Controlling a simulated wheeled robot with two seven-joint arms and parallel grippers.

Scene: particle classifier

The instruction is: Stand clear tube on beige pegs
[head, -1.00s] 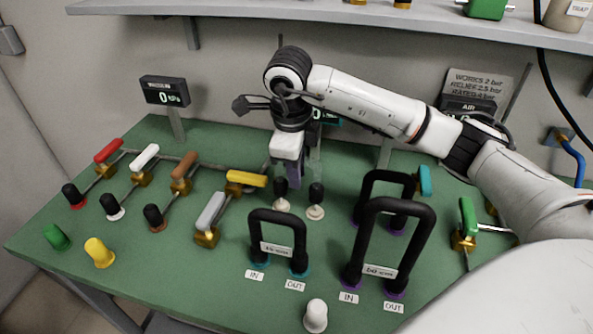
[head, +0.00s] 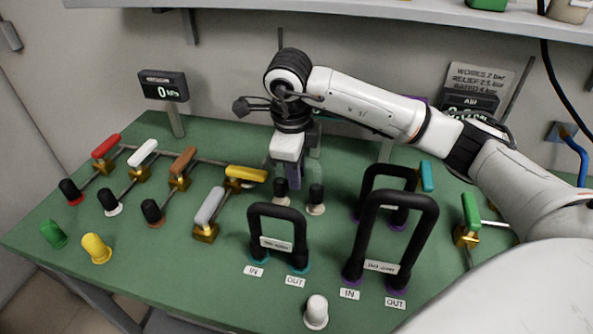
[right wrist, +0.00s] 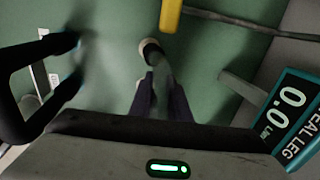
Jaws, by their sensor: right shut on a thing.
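The two beige pegs, a left one (head: 281,204) and a right one (head: 316,209), stand side by side mid-table with black upper parts. One black-topped peg (right wrist: 149,47) shows in the right wrist view. My right gripper (head: 294,187) points down just behind and above the pegs. Its fingers (right wrist: 160,97) are shut on the clear tube (head: 315,168), which is faint and see-through, mostly hidden by the hand. The tube (right wrist: 161,84) shows between the fingers in the wrist view. I cannot tell whether its ends touch the pegs. My left gripper is out of view.
A small black hose loop (head: 277,211) and a larger one (head: 392,198) stand in front and to the right. Valves with grey (head: 208,207) and yellow (head: 246,174) handles lie left. A white peg (head: 316,312) stands in front. A shelf (head: 350,14) overhangs the back.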

